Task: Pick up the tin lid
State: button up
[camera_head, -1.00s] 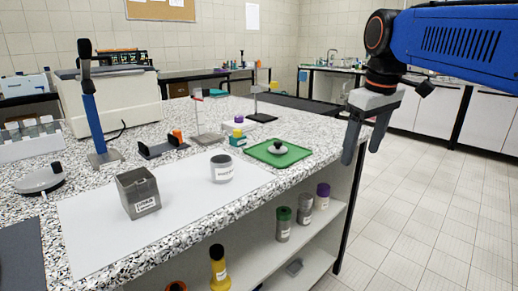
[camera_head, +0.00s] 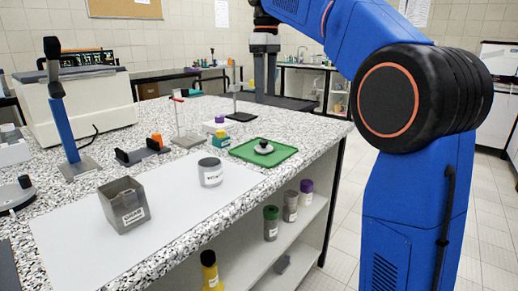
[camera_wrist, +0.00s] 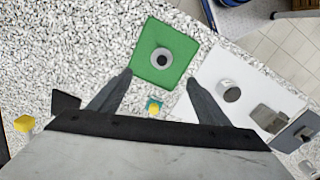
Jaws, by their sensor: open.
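The tin lid (camera_head: 264,149) is a small grey disc with a black knob. It lies on the green mat (camera_head: 243,151) near the bench's far right edge. In the wrist view the lid (camera_wrist: 161,58) sits near the middle of the green mat (camera_wrist: 181,46). My gripper (camera_head: 265,98) is above and beyond the mat in the head view, pointing down, with nothing between its fingers. In the wrist view my gripper (camera_wrist: 159,77) is open, its fingertips on either side below the lid's image. A grey labelled tin (camera_head: 210,172) stands on the white sheet.
A grey open square box (camera_head: 124,206) stands on the white sheet (camera_head: 170,215). A small teal block with a yellow top (camera_head: 220,139) is close left of the mat. A stand (camera_head: 183,125) rises behind. Several capped jars (camera_head: 271,223) are on the shelf below.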

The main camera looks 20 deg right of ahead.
send_over(264, 141)
jog(key=f, duration=1.1)
jog(key=shift+d, duration=0.25)
jog(key=shift+a+f, duration=0.15)
jog(key=shift+f, duration=1.2)
jog(key=shift+a+f, duration=0.1)
jog(key=shift+f, duration=1.2)
jog(key=c, duration=1.1)
